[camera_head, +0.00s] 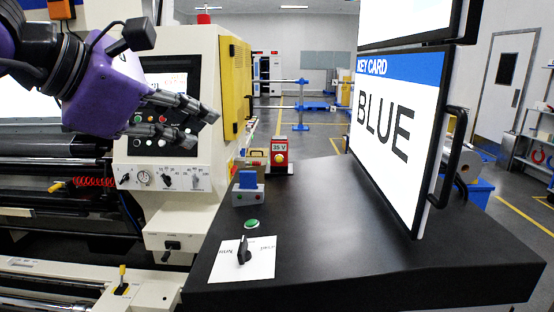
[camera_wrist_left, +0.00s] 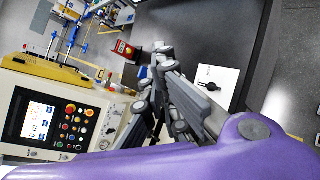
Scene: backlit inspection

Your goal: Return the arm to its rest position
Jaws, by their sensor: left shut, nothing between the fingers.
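My left arm, purple with a dark grey gripper (camera_head: 203,125), reaches in from the upper left of the head view. The gripper is raised in front of the cream machine's control panel, left of and above the black table (camera_head: 330,215). Its fingers point right, are shut and hold nothing. In the left wrist view the grey fingers (camera_wrist_left: 182,90) show in the middle, with the purple arm shell along the lower right. My right gripper is in neither view.
A knob on a white card (camera_head: 262,262), a green button (camera_head: 251,224), a blue-and-grey block (camera_head: 248,190) and a red box marked 25 V (camera_head: 279,157) stand on the table. A "KEY CARD BLUE" screen (camera_head: 400,125) rises at right. The cream machine (camera_head: 205,75) is close behind the gripper.

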